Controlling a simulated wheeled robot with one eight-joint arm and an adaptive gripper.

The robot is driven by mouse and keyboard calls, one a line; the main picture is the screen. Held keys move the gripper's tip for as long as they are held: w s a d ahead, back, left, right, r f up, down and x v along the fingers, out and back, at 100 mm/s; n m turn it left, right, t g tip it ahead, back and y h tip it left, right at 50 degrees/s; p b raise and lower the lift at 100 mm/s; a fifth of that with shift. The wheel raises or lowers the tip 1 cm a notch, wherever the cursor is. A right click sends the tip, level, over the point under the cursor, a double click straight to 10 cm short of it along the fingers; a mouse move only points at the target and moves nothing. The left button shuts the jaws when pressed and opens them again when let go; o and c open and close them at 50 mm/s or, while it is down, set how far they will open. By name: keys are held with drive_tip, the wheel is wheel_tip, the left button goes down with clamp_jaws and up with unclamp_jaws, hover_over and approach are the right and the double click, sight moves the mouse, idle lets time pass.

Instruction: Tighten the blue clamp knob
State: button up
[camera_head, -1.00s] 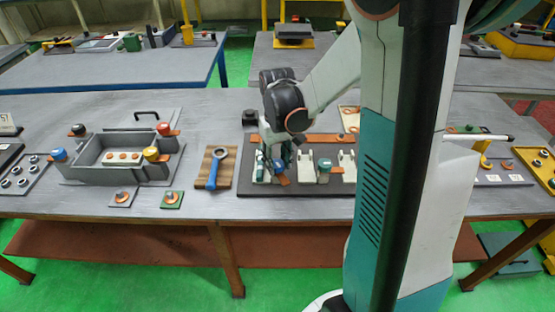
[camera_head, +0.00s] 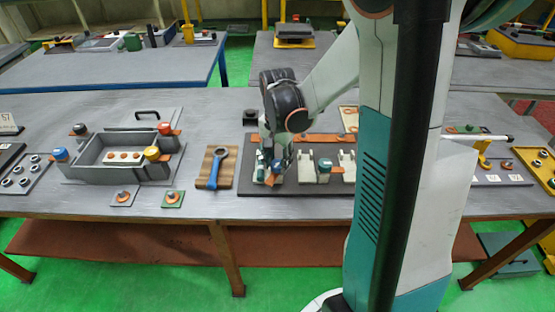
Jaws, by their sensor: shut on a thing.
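My gripper (camera_head: 274,166) points down at the left end of a dark board (camera_head: 300,207). It is shut on the blue clamp knob (camera_head: 276,165), which shows only as a small blue patch between the fingers. An orange clamp strap (camera_head: 272,180) sits just below the fingers, over a pale block (camera_head: 261,177). The fingers and my wrist hide most of the knob. Another pale block with a teal knob (camera_head: 324,164) and an orange strap stands to the right, apart from my gripper.
A wrench with a blue handle (camera_head: 214,172) lies on a wooden pad left of the board. A grey box fixture (camera_head: 97,165) with blue, black, red and yellow caps stands further left. The bench front edge is close.

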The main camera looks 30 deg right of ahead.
sight(277, 163)
drive_tip(key=m, duration=0.5)
drive_tip(key=shift+w+d+r+m, duration=0.1)
drive_tip(key=shift+w+m, duration=0.05)
drive_tip(key=shift+m, duration=0.15)
drive_tip(key=m, duration=0.5)
drive_tip(key=shift+m, duration=0.3)
drive_tip(key=o, duration=1.1)
wheel_tip(277, 163, up, 12)
drive_tip(key=shift+f, duration=0.1)
idle(0.4)
